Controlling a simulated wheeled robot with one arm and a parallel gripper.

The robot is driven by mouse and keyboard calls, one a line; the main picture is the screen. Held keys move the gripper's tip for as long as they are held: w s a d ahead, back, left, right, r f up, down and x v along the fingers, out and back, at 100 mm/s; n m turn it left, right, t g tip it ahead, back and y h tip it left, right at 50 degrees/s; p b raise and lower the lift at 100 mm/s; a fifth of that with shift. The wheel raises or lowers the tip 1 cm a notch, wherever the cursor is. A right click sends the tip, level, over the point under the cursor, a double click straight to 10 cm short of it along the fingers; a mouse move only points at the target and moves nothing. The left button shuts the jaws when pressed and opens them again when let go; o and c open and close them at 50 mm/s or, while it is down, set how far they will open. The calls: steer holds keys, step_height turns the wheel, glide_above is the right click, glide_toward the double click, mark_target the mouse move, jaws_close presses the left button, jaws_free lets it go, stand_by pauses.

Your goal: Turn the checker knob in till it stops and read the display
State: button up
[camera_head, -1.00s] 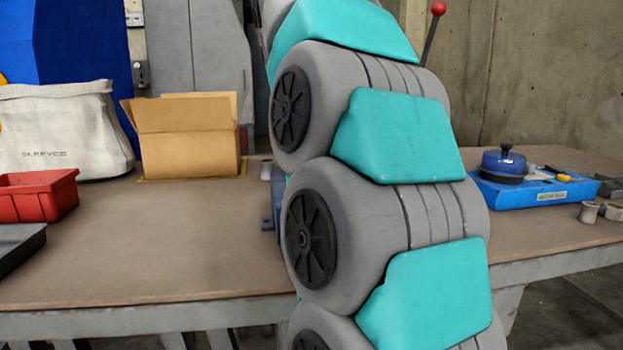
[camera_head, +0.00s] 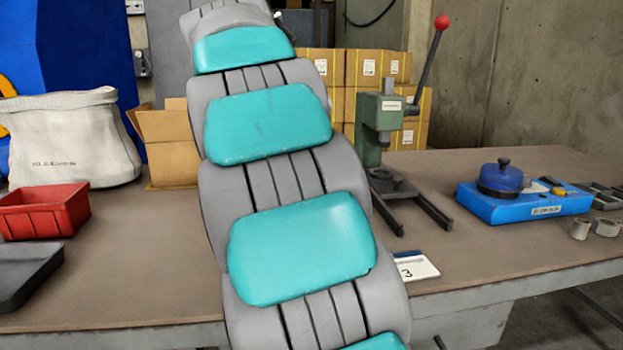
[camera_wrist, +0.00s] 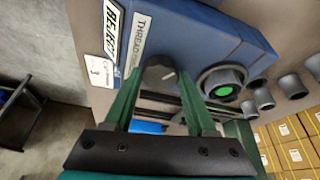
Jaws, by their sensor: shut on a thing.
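The checker (camera_wrist: 190,35), a blue box labelled "THREAD…" with the rest unclear, fills the top of the wrist view. Its dark round knob (camera_wrist: 159,74) has a pale mark on its face. My gripper (camera_wrist: 158,78) has its green fingers on either side of the knob, shut on it. To the right, a dark collar with a green centre (camera_wrist: 222,91) sits on the box's near side. No readable display shows. In the head view my arm hides the checker and gripper.
Several grey sleeves (camera_wrist: 291,86) stand right of the checker. A card reading "3" (camera_head: 415,268) lies by my arm. A green press (camera_head: 385,125) with a red-knobbed lever stands behind. A blue fixture (camera_head: 525,205) is at the right, a red bin (camera_head: 45,212) at the left.

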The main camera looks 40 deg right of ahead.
steer(key=shift+m+g+y+p, duration=0.3)
steer(key=shift+m+g+p, duration=0.1)
steer(key=shift+m+p, duration=0.6)
